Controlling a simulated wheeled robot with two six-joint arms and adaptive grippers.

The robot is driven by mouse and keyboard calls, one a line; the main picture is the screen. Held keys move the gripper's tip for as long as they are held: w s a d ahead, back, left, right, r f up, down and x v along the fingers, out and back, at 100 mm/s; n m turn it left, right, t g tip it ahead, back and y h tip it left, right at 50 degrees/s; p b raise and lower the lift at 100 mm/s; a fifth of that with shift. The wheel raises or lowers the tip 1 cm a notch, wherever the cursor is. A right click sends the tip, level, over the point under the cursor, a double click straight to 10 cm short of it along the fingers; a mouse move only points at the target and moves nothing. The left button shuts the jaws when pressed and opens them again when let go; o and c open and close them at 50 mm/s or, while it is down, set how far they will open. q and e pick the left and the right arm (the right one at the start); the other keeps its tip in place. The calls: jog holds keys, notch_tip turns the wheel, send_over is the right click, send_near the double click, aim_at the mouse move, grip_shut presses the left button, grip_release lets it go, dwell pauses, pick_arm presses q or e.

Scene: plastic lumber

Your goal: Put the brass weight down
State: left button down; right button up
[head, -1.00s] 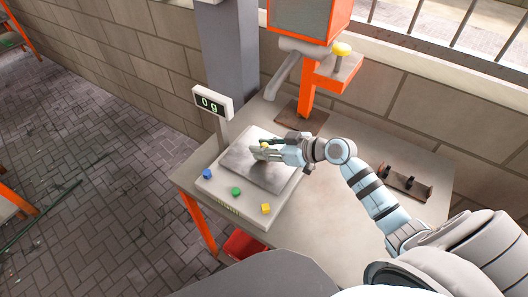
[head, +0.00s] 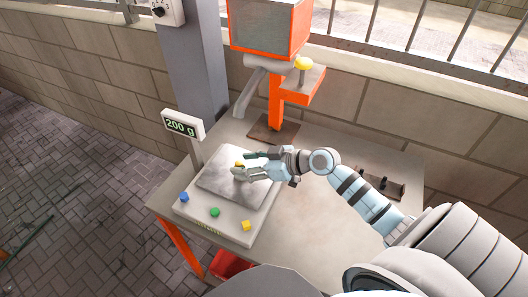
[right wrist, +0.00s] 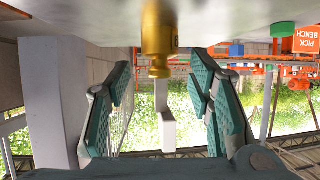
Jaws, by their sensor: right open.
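The brass weight (head: 239,164) stands on the grey pan (head: 222,189) of the scale, mostly hidden by my fingers in the head view. The scale display (head: 182,126) reads 200 g. In the right wrist view, which is upside down, the gold weight (right wrist: 158,38) rests on the pan with its narrow neck and knob toward me. My right gripper (head: 243,170) is open, with its green-padded fingers on both sides of the weight and visible gaps to each. My left gripper is not in view.
An orange stand (head: 276,100) with a yellow knob (head: 303,64) rises behind. A dark rack (head: 380,184) lies at right. The table's middle right is clear.

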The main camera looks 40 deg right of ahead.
jog(key=p+v, duration=0.2)
jog(key=v, duration=0.7)
jog(key=shift+s, duration=0.1)
